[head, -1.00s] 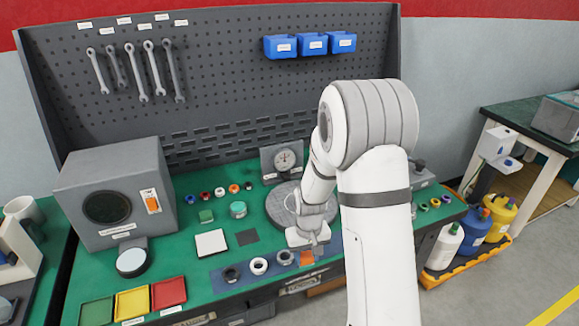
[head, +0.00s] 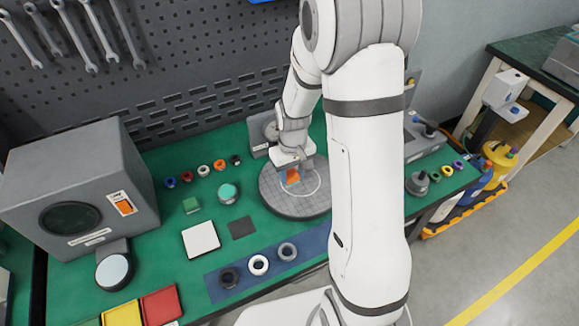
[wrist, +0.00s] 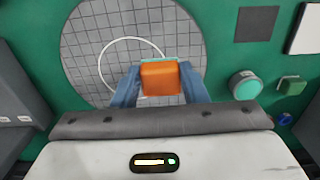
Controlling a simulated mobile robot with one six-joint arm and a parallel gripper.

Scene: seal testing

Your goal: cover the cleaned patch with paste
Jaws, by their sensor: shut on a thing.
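My gripper (wrist: 160,88) is shut on an orange block (wrist: 160,80), held between its blue fingers. A thin teal strip shows along the block's far edge in the wrist view. The block is over the round grey plate (wrist: 85,50), across the lower right of a white ring (wrist: 103,58) drawn on it. I cannot tell whether the block touches the plate. No paste shows on the visible plate. An open-looking round pot with a teal top (head: 228,193) stands left of the plate.
A green block (head: 191,205), a white square (head: 201,240) and a dark square (head: 242,228) lie left of the plate. Several rings lie behind them. A blue mat (head: 240,295) with three rings is in front. A dial gauge (head: 262,130) stands behind the plate.

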